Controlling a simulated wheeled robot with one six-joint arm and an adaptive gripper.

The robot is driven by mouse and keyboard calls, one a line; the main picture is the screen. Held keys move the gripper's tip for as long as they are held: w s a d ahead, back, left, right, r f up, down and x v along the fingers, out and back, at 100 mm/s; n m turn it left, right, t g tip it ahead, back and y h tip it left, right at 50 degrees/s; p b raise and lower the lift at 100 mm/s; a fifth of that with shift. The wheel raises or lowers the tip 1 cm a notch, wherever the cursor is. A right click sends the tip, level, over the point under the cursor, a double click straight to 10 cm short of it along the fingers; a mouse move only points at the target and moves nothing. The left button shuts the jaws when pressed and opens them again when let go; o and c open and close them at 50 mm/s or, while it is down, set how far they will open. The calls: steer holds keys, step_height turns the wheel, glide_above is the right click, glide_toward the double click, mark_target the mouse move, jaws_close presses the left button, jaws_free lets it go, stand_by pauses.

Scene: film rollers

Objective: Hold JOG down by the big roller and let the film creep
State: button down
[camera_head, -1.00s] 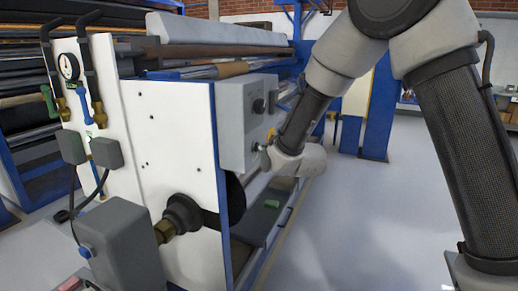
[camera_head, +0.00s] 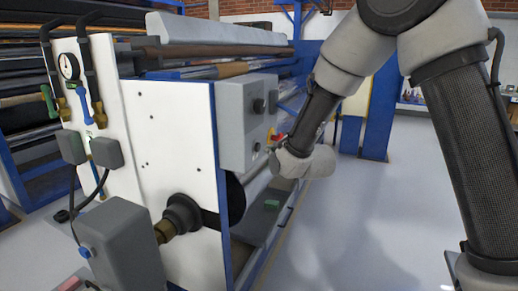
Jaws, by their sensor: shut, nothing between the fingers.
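A grey control box (camera_head: 240,125) is fixed to the machine's white end plate. It has a dark knob (camera_head: 259,106) and a red and yellow control (camera_head: 273,135) on the face toward my arm. No lettering is readable, so I cannot tell which control is JOG. My gripper (camera_head: 277,150) is at the lower right of the box, a little apart from it; its fingers are small and mostly hidden by my wrist, and it appears shut and empty. Film is not clearly distinguishable.
The white end plate (camera_head: 170,130) carries a black hub (camera_head: 183,215) low down. A grey motor box (camera_head: 120,245) and a pressure gauge (camera_head: 69,66) are at the left. A small green object (camera_head: 272,204) lies on the machine's low ledge.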

steer(key=d, duration=0.1)
steer(key=s+d, duration=0.1)
steer(key=d, duration=0.2)
steer(key=shift+s+d, duration=0.15)
steer(key=shift+s, duration=0.2)
